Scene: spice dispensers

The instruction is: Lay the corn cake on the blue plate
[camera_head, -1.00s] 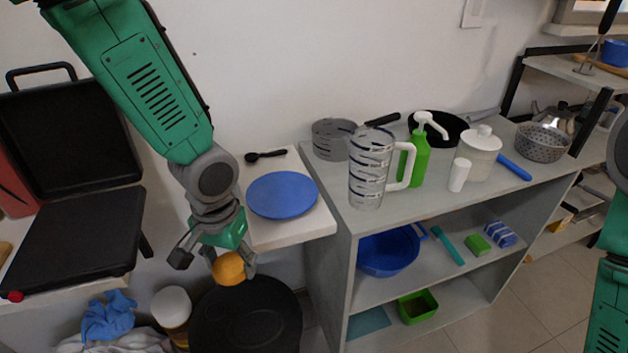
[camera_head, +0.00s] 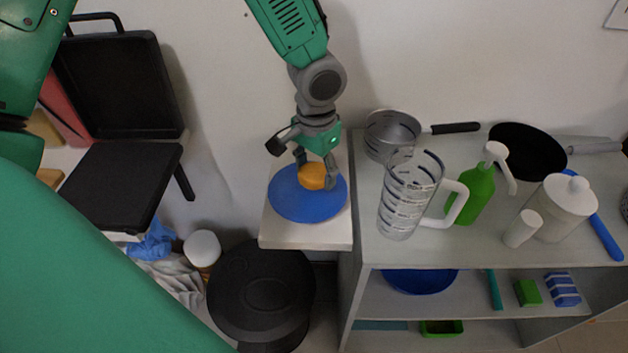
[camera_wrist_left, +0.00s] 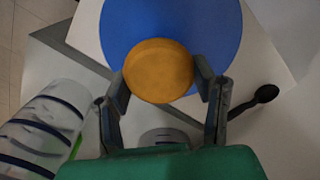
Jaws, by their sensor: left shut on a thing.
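The corn cake (camera_head: 312,176) is a thick orange-yellow disc. My left gripper (camera_head: 314,179) is shut on it, with a finger on each side, over the blue plate (camera_head: 290,205). The plate lies on a small white table. In the left wrist view the corn cake (camera_wrist_left: 158,70) sits between the fingertips (camera_wrist_left: 160,82), in front of the blue plate (camera_wrist_left: 215,35). I cannot tell whether the cake touches the plate. My right gripper is not in view.
A clear striped jug (camera_head: 408,200), a green pump bottle (camera_head: 475,195) and white containers stand on the grey shelf to the right. An open black grill (camera_head: 120,180) stands at the left.

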